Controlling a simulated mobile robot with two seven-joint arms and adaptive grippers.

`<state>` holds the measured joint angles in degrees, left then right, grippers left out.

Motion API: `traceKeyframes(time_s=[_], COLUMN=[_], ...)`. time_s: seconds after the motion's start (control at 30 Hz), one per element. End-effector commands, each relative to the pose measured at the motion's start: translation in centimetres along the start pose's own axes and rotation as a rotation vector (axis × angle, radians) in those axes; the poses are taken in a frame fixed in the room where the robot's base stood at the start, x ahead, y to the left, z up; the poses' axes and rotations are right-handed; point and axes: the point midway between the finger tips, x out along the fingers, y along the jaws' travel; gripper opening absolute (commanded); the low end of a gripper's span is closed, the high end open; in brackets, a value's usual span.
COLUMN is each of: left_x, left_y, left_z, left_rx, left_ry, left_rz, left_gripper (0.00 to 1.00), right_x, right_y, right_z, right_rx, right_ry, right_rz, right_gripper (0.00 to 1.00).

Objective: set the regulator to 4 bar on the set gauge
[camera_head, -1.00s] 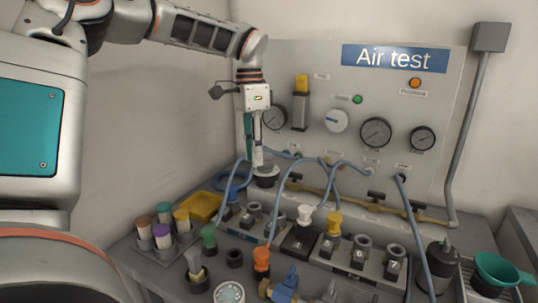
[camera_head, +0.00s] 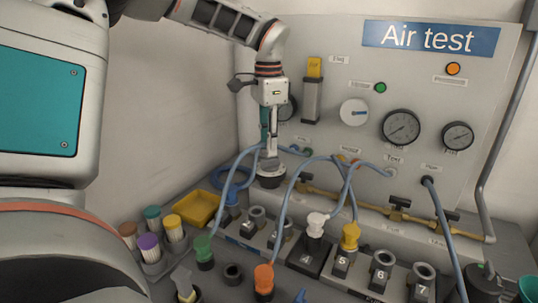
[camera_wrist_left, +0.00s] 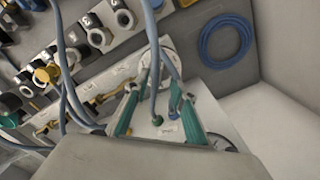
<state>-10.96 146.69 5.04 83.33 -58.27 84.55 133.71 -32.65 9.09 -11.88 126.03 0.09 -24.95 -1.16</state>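My left gripper (camera_head: 269,152) points down in front of the left part of the panel, above a round black knob-like part with a pale top (camera_head: 271,178). I cannot tell whether this part is the regulator, or whether the fingertips touch it. In the left wrist view my left gripper (camera_wrist_left: 160,96) has its teal fingers apart, with nothing clearly held between them. A pale round disc (camera_wrist_left: 171,58) lies past the fingertips, crossed by hoses. A gauge (camera_head: 289,106) is partly hidden behind the gripper; its reading and label are not legible. My right gripper is not in view.
Two more gauges (camera_head: 401,127) and (camera_head: 457,135) and a white dial (camera_head: 354,112) are on the panel. Blue hoses (camera_head: 290,200) loop close to the gripper.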

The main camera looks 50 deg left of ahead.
Motion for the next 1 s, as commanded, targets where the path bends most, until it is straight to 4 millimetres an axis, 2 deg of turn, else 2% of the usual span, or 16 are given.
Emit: traceKeyframes(time_s=[0.1, 0.23, 0.6, 0.63, 0.7, 0.73, 1.0], left_x=[2.0, 3.2, 3.8, 3.8, 3.8, 3.8, 3.8], left_y=[0.0, 0.0, 0.0, 0.0, 0.0, 0.0, 0.0], left_z=[0.1, 0.0, 0.0, 0.0, 0.0, 0.0, 0.0], left_rx=[0.000, 0.000, 0.000, 0.000, 0.000, 0.000, 0.005], left_ry=[-0.005, -0.002, 0.000, 0.000, 0.000, 0.000, 0.000], left_rz=[0.002, 0.001, 0.000, 0.000, 0.000, 0.000, 0.000], left_gripper=[0.25, 0.25, 0.25, 0.22, 0.04, 0.00, 0.00], right_x=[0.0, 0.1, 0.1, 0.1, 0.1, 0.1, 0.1], right_y=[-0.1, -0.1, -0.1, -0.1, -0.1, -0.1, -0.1], right_z=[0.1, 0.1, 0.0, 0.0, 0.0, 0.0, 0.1], right_rx=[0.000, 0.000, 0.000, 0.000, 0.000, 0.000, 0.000], right_ry=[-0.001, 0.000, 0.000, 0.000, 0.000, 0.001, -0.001], right_rz=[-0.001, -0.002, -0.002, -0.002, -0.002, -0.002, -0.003], right_gripper=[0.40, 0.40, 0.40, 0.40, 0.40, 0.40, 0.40])
